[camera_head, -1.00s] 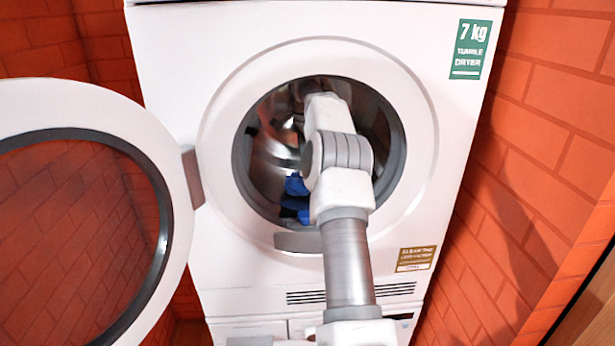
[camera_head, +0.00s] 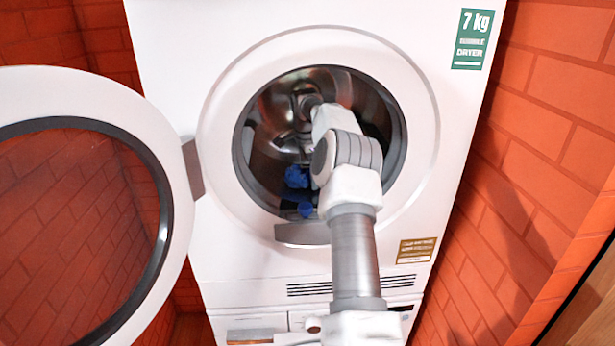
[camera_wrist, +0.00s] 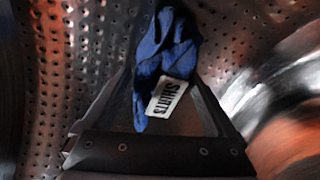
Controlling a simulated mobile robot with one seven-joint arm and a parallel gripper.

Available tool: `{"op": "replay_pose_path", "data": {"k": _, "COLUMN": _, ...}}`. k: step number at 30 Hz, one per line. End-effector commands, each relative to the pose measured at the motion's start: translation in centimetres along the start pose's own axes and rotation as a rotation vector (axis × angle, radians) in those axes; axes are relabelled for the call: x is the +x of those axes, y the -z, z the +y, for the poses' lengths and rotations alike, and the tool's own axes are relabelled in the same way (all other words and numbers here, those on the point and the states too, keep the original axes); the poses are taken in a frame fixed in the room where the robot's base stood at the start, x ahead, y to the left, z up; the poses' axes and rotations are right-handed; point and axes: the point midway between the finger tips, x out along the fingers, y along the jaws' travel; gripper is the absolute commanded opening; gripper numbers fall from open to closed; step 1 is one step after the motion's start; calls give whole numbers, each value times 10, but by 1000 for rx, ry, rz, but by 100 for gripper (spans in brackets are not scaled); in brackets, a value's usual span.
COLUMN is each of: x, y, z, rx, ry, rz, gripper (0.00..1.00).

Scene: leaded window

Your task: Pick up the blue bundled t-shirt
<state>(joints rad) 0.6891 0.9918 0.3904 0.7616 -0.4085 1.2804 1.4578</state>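The blue bundled t-shirt (camera_wrist: 160,62) is inside the dryer drum, with a white tag reading SHIRTS in the wrist view. In the head view the blue bundle (camera_head: 297,177) shows left of my forearm. In the head view my gripper (camera_head: 300,152) is inside the drum, just above the blue cloth and partly in shadow. A second blue patch (camera_head: 305,209) shows lower in the drum; I cannot tell whether it is separate cloth or a reflection.
The white tumble dryer (camera_head: 215,235) has a round opening with a grey rim (camera_head: 240,150) close around my arm. Its round door (camera_head: 175,120) stands open to the left. A brick wall (camera_head: 540,130) is close on the right. Perforated metal drum wall (camera_wrist: 65,60) surrounds my gripper.

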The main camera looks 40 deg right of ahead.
Motion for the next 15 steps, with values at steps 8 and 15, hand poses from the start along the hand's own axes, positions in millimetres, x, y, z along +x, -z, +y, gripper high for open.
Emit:
{"op": "replay_pose_path", "data": {"k": 8, "x": 0, "y": 0, "z": 0, "rx": 0, "ry": 0, "rz": 0, "gripper": 39}}
{"op": "replay_pose_path", "data": {"k": 15, "x": -1, "y": 0, "z": 0, "rx": 0, "ry": 1, "rz": 0, "gripper": 20}}
